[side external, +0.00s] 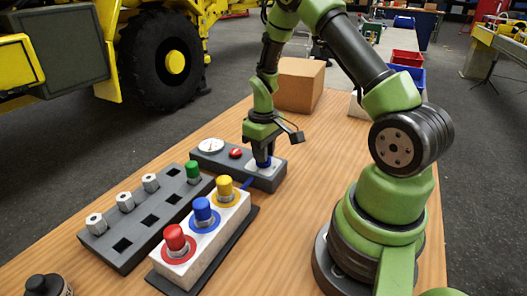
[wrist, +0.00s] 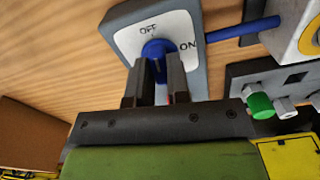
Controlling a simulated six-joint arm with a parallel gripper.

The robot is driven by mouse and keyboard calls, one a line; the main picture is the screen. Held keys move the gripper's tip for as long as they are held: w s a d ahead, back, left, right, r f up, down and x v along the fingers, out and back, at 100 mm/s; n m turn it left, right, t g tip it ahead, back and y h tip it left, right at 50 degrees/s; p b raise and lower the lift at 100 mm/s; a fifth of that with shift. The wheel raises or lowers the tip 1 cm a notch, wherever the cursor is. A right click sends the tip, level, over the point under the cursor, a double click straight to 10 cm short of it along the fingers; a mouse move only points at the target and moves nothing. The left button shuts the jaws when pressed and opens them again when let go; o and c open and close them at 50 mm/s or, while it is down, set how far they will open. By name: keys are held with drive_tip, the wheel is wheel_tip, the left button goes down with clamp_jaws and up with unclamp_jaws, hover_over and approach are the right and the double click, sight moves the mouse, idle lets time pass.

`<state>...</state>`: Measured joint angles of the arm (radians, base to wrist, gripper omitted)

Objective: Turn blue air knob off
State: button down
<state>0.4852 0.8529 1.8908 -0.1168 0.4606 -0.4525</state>
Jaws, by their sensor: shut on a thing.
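The blue air knob (wrist: 157,47) sits on a grey panel (wrist: 115,28) with a white plate marked OFF and ON. In the side external view the knob (side external: 263,162) is at the right end of the grey panel (side external: 262,182), below my gripper. My gripper (wrist: 154,68) is shut on the knob, with one finger on each side. The fingers hide part of the knob, so its exact pointing direction is unclear. The gripper (side external: 262,155) points down at the panel in the side external view.
The panel also carries a gauge (side external: 210,146) and a red button (side external: 236,153). A white box (side external: 203,241) with red, blue and yellow knobs stands in front. A grey rack (side external: 140,226) with several hex pieces and a green knob is at left. A cardboard box (side external: 299,84) stands behind.

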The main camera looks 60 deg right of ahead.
drive_tip(key=shift+n, duration=0.8)
drive_tip(key=c, duration=1.1)
unclamp_jaws()
wheel_tip(320, 180, up, 10)
